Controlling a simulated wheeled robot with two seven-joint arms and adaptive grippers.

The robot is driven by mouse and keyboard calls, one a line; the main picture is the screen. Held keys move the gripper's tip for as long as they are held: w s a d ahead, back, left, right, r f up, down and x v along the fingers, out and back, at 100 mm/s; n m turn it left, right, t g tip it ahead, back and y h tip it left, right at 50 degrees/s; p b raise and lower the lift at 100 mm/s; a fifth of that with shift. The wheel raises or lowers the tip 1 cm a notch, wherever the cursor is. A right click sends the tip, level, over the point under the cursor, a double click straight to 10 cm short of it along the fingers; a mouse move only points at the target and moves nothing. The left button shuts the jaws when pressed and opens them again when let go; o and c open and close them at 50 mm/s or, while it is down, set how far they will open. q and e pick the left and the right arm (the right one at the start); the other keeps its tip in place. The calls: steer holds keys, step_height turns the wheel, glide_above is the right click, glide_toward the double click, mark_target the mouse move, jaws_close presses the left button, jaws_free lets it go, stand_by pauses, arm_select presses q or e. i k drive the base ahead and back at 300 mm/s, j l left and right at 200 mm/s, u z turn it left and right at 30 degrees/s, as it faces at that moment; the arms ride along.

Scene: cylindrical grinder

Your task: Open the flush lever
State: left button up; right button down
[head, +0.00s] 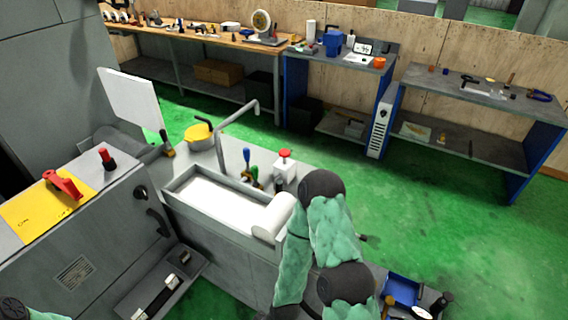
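No lever in view is readably marked as the flush lever. Upright handles, one blue (247,156) and one green (255,172), stand behind the white trough (215,193) of the grey machine. A red lever (63,184) lies on a yellow plate (32,212) on the machine's left top, beside a red-topped black knob (107,158). My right arm, in green sleeves with dark joints, rises in front of the trough's right end; its gripper is not visible. Only a bit of my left arm shows at the bottom left corner; its gripper is out of view.
A white box with a red button (285,155) stands behind the trough, near my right arm. A bent grey pipe (222,135) rises over the trough. A yellow pot (198,133) is farther back. Workbenches (487,93) line the wall.

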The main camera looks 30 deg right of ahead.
mark_target(254, 169)
steer(key=i+j+z, duration=0.7)
steer(key=j+z, duration=0.25)
steer(key=i+j+z, duration=0.15)
steer(key=j+z, duration=0.15)
steer(key=i+j+z, duration=0.1)
steer(key=j+z, duration=0.2)
steer(key=j, duration=0.15)
